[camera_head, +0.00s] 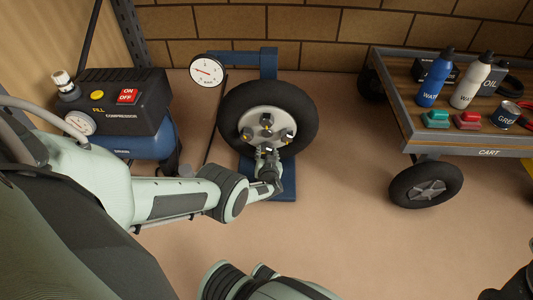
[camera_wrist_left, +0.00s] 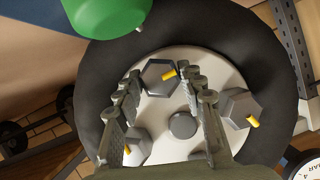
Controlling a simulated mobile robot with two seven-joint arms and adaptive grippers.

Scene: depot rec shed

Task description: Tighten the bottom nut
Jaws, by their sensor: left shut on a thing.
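A black-tyred wheel (camera_head: 300,103) with a pale hub (camera_head: 268,113) is mounted on a blue stand (camera_head: 268,64). The hub carries grey hex nuts with yellow marks around a central round cap (camera_wrist_left: 182,125). My left gripper (camera_head: 267,160) reaches the lower hub from below and covers the bottom nut in the head view. The left wrist view is turned over, so the bottom nut (camera_wrist_left: 158,77) shows above the cap, between my shut left fingers. Two side nuts (camera_wrist_left: 240,108) (camera_wrist_left: 137,150) lie outside the fingers. A dark part at the lower right may be my right gripper (camera_head: 512,286).
A compressor (camera_head: 125,105) stands at the left. A round gauge (camera_head: 207,69) is beside the stand. A cart (camera_head: 470,146) with bottles and a can stands at the right. A green rounded thing (camera_wrist_left: 108,12) shows at the wrist view's top. Floor between wheel and cart is clear.

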